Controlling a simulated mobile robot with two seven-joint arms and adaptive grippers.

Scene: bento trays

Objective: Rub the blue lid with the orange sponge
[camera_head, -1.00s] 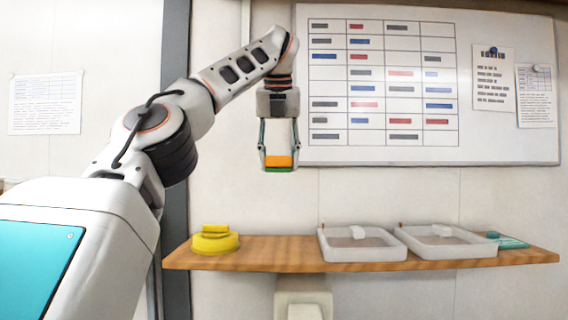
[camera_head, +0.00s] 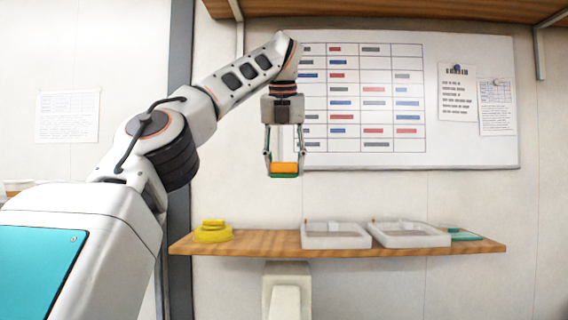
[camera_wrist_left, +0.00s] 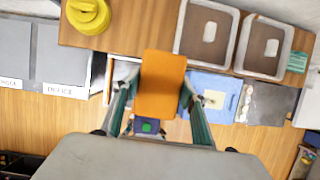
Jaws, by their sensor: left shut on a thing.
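My left gripper (camera_head: 284,172) is shut on the orange sponge (camera_head: 285,168), which has a green underside. It holds the sponge in the air in front of the whiteboard, above the level of the wooden shelf. In the left wrist view the sponge (camera_wrist_left: 160,84) sits between the two fingers. A flat blue thing (camera_wrist_left: 228,84) with a pale piece on it lies lower down, right of the sponge and apart from it. I cannot tell if it is the blue lid. No blue lid is clear in the head view. My right gripper is not in view.
The wooden shelf (camera_head: 270,242) bears a yellow round thing (camera_head: 213,233) at left, two whitish trays (camera_head: 336,242) (camera_head: 410,241), and a teal item (camera_head: 464,236) at right. A whiteboard (camera_head: 470,150) hangs behind. Another wooden shelf (camera_head: 400,9) runs overhead.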

